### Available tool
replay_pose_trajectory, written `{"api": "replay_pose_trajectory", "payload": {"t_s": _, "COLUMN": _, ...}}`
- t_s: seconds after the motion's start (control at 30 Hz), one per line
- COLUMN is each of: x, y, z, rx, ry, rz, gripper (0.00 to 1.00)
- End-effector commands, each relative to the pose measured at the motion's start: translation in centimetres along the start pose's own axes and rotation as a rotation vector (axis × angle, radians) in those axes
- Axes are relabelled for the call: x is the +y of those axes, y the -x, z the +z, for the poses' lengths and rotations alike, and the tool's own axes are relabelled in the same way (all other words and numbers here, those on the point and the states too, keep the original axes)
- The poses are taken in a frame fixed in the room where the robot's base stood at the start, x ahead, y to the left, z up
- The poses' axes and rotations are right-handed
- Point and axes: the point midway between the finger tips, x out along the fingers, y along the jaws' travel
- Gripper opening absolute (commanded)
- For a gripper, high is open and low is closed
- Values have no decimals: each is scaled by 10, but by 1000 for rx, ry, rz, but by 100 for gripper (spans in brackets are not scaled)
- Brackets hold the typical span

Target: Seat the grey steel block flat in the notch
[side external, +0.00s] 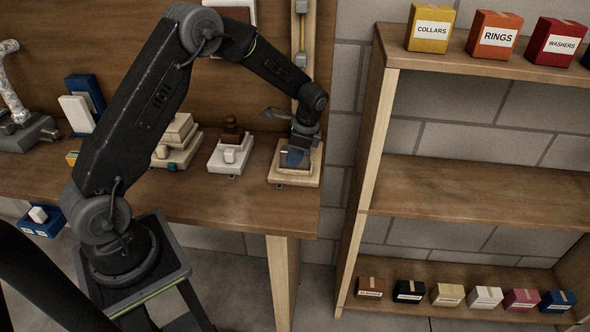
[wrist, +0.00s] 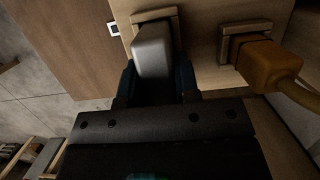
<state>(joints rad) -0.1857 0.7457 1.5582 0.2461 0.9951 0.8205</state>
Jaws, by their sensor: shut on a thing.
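My gripper (wrist: 158,80) is shut on the grey steel block (wrist: 153,48), which sits between its two dark blue fingers in the wrist view. The block's far end lies at a wooden frame (wrist: 135,17) on a pale board; I cannot tell whether it is flat in the notch or just in front of it. In the side external view my gripper (side external: 297,155) is low over a pale wooden fixture (side external: 308,180) at the bench's right end. The gripper and wrist hide most of the block and notch there.
A yellow-orange block with a hose (wrist: 262,62) sits in another wooden frame to the right in the wrist view. A white fixture (side external: 227,157) stands left of the wooden one on the bench (side external: 215,200). A shelf unit (side external: 470,185) with labelled boxes is at the right.

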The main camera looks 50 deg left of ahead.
Motion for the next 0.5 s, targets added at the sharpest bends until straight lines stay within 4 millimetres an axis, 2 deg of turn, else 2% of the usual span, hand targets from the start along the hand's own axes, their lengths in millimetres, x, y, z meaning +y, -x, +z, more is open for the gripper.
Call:
{"api": "replay_pose_trajectory", "payload": {"t_s": 0.33, "x": 0, "y": -2, "z": 0, "rx": 0, "ry": 0, "rz": 0, "gripper": 0}}
{"api": "replay_pose_trajectory", "payload": {"t_s": 0.37, "x": 0, "y": -2, "z": 0, "rx": 0, "ry": 0, "rz": 0, "gripper": 31}}
{"api": "replay_pose_trajectory", "payload": {"t_s": 0.5, "x": 0, "y": -2, "z": 0, "rx": 0, "ry": 0, "rz": 0, "gripper": 45}}
